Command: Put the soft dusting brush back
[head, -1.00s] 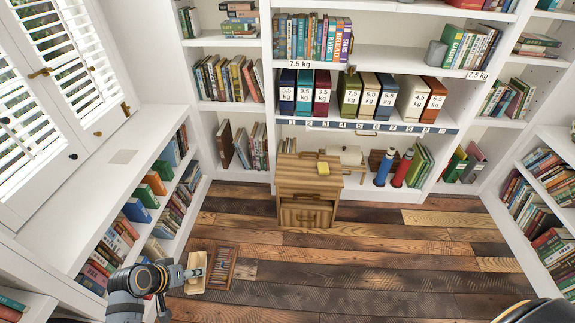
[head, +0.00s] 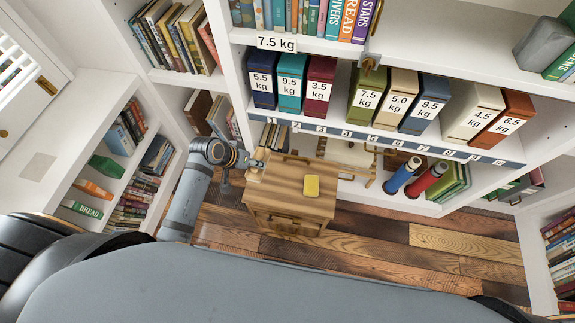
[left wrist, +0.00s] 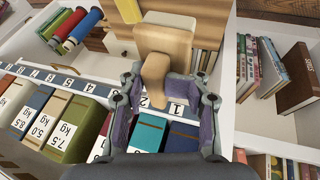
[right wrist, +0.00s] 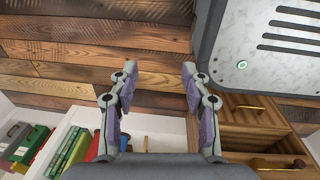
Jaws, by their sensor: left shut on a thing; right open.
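The soft dusting brush (left wrist: 165,45) shows in the left wrist view as a light wooden block with a stubby handle. My left gripper (left wrist: 156,80) is shut on the handle, with a finger on either side. In the head view my left gripper (head: 256,160) is at the back left corner of the small wooden cabinet (head: 265,205), below the numbered shelf edge. The brush is small there, and its bristles cannot be made out. My right gripper (right wrist: 159,75) is open and empty above the plank floor.
A yellow block (head: 311,186) lies on the cabinet top. Weight-labelled binders (head: 365,97) stand on the shelf above the numbered strip (head: 390,139). Blue and red cylinders (head: 402,176) stand at the lower right. Plank floor (head: 370,235) is clear right of the cabinet.

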